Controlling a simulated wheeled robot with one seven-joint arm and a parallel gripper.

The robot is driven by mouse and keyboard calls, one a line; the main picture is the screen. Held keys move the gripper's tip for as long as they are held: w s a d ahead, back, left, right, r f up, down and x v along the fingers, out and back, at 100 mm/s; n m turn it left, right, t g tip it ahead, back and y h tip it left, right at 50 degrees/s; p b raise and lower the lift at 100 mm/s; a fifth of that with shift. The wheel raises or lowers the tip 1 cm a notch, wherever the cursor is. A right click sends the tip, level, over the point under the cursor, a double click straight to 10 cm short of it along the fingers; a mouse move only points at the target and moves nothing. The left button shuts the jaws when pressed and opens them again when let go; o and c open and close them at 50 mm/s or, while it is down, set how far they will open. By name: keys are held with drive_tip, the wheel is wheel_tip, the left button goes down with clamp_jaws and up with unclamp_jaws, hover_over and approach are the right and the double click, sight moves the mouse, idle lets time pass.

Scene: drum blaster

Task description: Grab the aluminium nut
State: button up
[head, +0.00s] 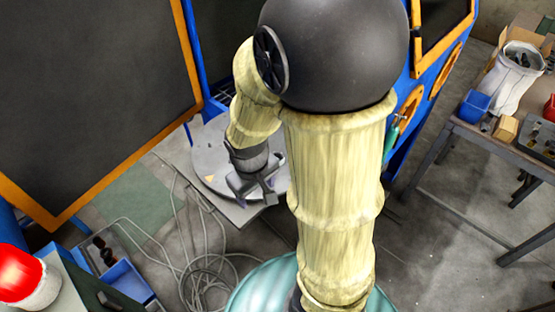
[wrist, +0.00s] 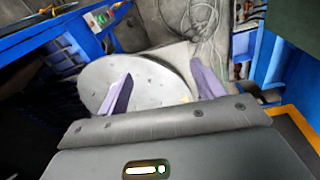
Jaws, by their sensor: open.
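My gripper (head: 256,192) is open over the round grey turntable plate (head: 207,151) in the head view. In the wrist view its two pale fingers (wrist: 161,82) stand apart, with the plate (wrist: 148,77) behind and between them. Nothing is clearly held between the fingers. I cannot make out the aluminium nut for certain in either view. Small marks on the plate are too small to identify. My arm and gripper hide part of the plate in the head view.
A blue-framed cabinet with a dark, orange-edged door (head: 95,95) stands at the left. Coiled cables (head: 205,270) lie on the floor. A workbench (head: 450,130) at the right holds a blue bin (head: 474,106) and a white sack (head: 512,78). A red-topped object (head: 25,278) is at lower left.

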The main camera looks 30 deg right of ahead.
drive_tip(key=w+f+n+t+h, duration=0.2)
drive_tip(key=w+f+n+h, duration=0.2)
drive_tip(key=n, duration=0.6)
drive_tip(key=w+f+n+t+h, duration=0.2)
drive_tip(key=w+f+n+h, duration=0.3)
drive_tip(key=w+n+h, duration=0.2)
drive_tip(key=w+n+b, duration=0.1)
drive_tip(key=w+n, duration=0.1)
drive_tip(key=shift+w+a+n+h, duration=0.25)
drive_tip(key=shift+w+n+h, duration=0.15)
drive_tip(key=p+x, duration=0.2)
drive_tip(key=x, duration=1)
drive_tip(key=shift+f, duration=0.1)
drive_tip(key=shift+d+p, duration=0.15)
drive_tip(key=shift+p, duration=0.15)
